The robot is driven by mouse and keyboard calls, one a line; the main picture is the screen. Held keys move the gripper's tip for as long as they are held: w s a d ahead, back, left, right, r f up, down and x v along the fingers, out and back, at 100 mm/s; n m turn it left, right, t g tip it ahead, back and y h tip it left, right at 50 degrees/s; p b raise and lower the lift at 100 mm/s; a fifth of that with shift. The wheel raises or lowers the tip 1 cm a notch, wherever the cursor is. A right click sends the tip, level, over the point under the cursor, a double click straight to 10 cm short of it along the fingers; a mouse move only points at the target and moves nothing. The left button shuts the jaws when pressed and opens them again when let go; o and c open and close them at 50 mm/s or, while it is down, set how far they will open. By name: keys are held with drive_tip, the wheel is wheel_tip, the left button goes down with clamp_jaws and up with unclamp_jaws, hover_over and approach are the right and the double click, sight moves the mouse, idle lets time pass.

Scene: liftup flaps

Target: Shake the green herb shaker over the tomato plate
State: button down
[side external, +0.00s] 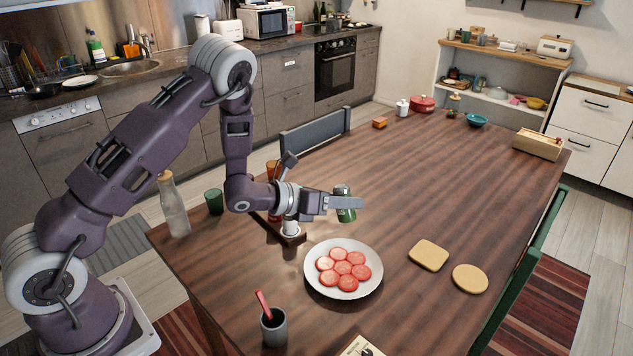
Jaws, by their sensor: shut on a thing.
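The green herb shaker (345,214) is held between the fingers of my gripper (343,203) in the side external view. It looks close to upright with a slight tilt, and the fingers hide its middle. The white tomato plate (313,284) rests on the table with several red tomato slices (341,268) on it. In the picture my gripper and the shaker appear just behind the plate's far edge. I cannot tell their exact height or whether the shaker is over the plate.
A wooden caddy (292,238) with a white-based shaker (290,227) stands below my wrist. A glass bottle (173,212) and green cup (214,202) stand left. A grey cup (274,329) is in front. Square (428,255) and round (470,279) boards lie right. The far table middle is clear.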

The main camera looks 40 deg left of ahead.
drive_tip(key=d+f+n+t+h, duration=0.1)
drive_tip(key=f+n+h, duration=0.1)
drive_tip(key=f+n, duration=0.1)
drive_tip(key=s+d+f+n+t+h, duration=0.1)
drive_tip(key=d+f+n+h, duration=0.1)
drive_tip(key=n, duration=0.4)
drive_tip(key=d+f+n+t+h, duration=0.1)
drive_tip(key=d+f+n+h, duration=0.1)
drive_tip(key=f+n, duration=0.3)
drive_tip(key=shift+s, duration=0.25)
